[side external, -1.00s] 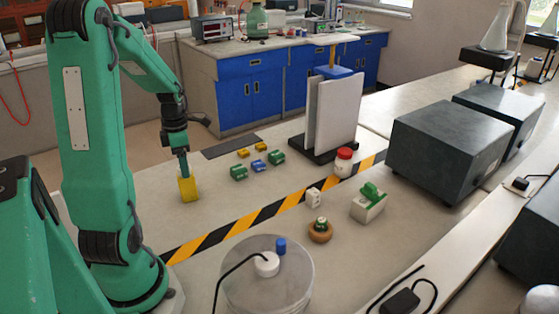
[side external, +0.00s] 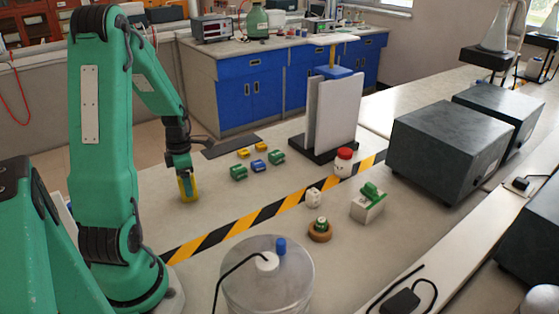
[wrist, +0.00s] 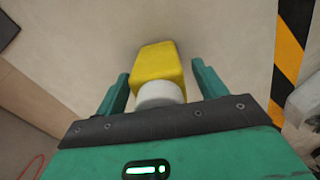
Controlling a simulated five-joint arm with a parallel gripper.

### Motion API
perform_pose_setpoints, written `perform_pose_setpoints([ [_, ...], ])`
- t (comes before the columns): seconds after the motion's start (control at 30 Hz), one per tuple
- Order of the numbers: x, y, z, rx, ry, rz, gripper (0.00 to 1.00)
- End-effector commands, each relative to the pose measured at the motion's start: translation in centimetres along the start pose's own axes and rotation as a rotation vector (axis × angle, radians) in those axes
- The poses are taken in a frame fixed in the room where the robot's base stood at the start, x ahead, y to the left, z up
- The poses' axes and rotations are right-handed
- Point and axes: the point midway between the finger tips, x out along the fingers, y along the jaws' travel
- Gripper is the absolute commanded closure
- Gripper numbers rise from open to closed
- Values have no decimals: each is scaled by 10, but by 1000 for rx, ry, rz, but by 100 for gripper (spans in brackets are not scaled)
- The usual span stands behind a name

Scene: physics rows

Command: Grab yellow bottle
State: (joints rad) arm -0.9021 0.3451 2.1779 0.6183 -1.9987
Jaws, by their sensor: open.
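In the wrist view my gripper (wrist: 158,80) is open, with one teal finger on each side and a visible gap to the bottle on both sides.
Small green, blue and yellow blocks (side external: 259,165) lie to the right. Black-yellow tape (side external: 250,218) crosses the bench. Bench around the bottle is clear.

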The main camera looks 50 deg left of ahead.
Motion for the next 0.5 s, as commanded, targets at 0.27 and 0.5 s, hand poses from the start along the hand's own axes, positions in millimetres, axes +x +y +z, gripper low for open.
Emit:
perform_pose_setpoints([
  [0.27,9,0,0,0,0,0,29],
  [0.5,9,0,0,0,0,0,29],
])
